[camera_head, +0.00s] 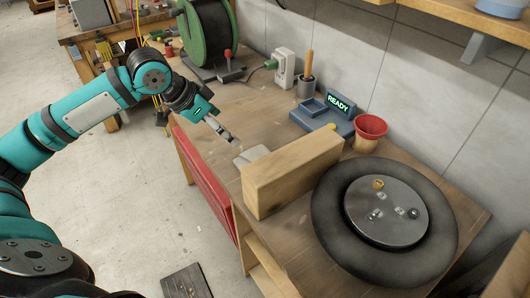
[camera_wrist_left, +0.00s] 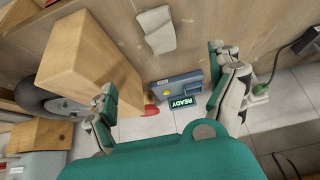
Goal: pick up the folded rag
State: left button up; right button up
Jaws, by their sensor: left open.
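The folded rag (camera_head: 249,155) is a pale off-white cloth lying flat on the wooden bench, partly hidden behind a wooden block in the head view. In the left wrist view the rag (camera_wrist_left: 156,28) lies clear on the wood near the top of the picture. My left gripper (camera_head: 227,135) is above the bench, just up and left of the rag in the head view. In the left wrist view my left gripper (camera_wrist_left: 165,90) has its two fingers wide apart with nothing between them. The rag is beyond the fingertips. My right gripper does not show.
The tall wooden block (camera_head: 292,172) stands close beside the rag. A blue READY device (camera_head: 322,116), a red pot (camera_head: 370,127) and a large dark wheel (camera_head: 330,225) are on the bench. A green hose reel (camera_head: 205,35) stands at the back. Bare wood lies left of the device.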

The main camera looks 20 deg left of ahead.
pick_arm(q)
send_near(253, 156)
jog(key=p+x, duration=0.1)
jog(key=x, duration=0.2)
jog(key=shift+w+d, duration=0.25)
jog(key=shift+w+f, duration=0.15)
jog(key=shift+f, duration=0.25)
jog(key=p+x, duration=0.1)
jog(key=x, duration=0.4)
jog(key=shift+a, duration=0.2)
jog(key=shift+c, duration=0.6)
jog(key=c, duration=1.1)
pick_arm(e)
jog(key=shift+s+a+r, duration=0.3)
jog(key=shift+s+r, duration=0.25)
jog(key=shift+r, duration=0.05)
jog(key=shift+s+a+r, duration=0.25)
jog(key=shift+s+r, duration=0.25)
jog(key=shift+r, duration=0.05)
